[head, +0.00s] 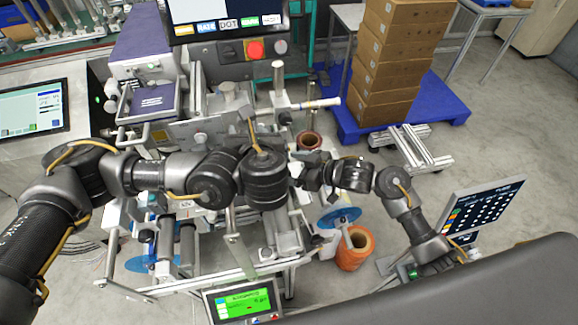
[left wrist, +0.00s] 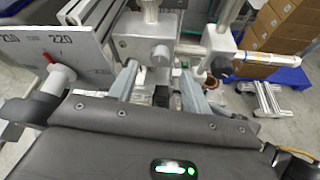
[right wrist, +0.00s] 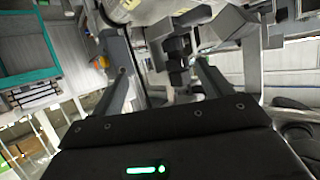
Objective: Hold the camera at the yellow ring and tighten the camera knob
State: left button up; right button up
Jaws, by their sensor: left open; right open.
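In the left wrist view my left gripper (left wrist: 159,72) is open, its fingers apart in front of a grey metal block with a round silver knob (left wrist: 160,55). A small black part (left wrist: 161,96) shows between its fingers. My right gripper (right wrist: 156,50) is open in the right wrist view. A dark blocky part (right wrist: 176,58), possibly the camera, shows between its fingers; contact cannot be told. I cannot make out a yellow ring clearly or tell which knob belongs to the camera. In the head view my arms meet over the machine and hide this area.
A pale rod (head: 310,104) sticks out right of the machine. A screen (head: 228,20) stands behind, and a green-lit display (head: 243,301) is in front. Orange reels (head: 355,247) sit low at right. Stacked cartons (head: 395,65) stand on a blue pallet (head: 445,105); open floor lies beyond.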

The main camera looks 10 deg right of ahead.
jog(key=shift+n+g, duration=0.3)
jog(key=shift+n, duration=0.1)
jog(key=x, duration=0.4)
jog(key=a+x, duration=0.1)
jog(key=x, duration=0.3)
jog(key=r+x, duration=0.1)
jog(key=x, duration=0.3)
jog(key=shift+s+a+r, duration=0.1)
jog(key=shift+s+r, duration=0.05)
jog(key=shift+s, duration=0.25)
jog(key=shift+c, duration=0.2)
jog(key=c, duration=1.3)
jog(key=shift+o, duration=0.2)
